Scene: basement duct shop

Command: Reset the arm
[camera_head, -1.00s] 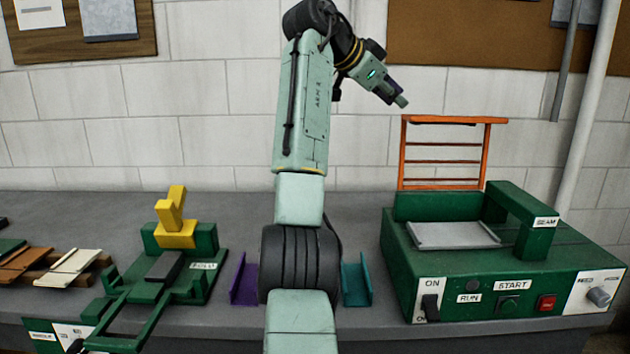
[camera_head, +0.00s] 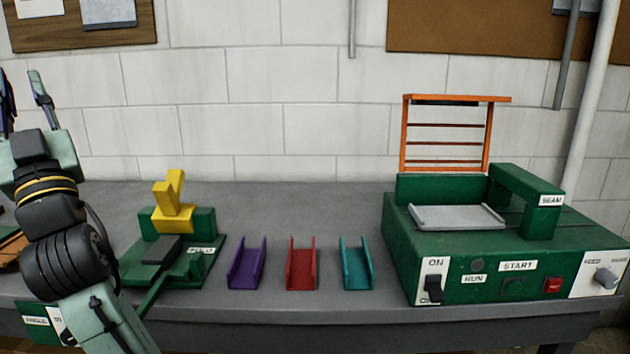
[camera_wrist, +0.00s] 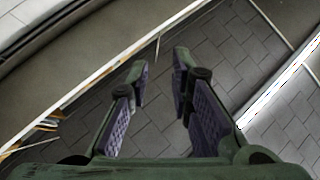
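My gripper (camera_head: 24,100) is at the far left of the head view, raised above the bench with its fingers upward. It also shows in the wrist view (camera_wrist: 162,72), where its two purple-padded fingers stand apart with nothing between them. My arm comes up from the lower left of the head view and hides the bench's left part.
The grey bench (camera_head: 330,200) holds a purple channel (camera_head: 247,265), a red channel (camera_head: 301,265) and a teal channel (camera_head: 356,265). A green fixture with a yellow lever (camera_head: 172,205) stands left. A green machine (camera_head: 480,255) with a raised orange guard (camera_head: 404,140) stands right.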

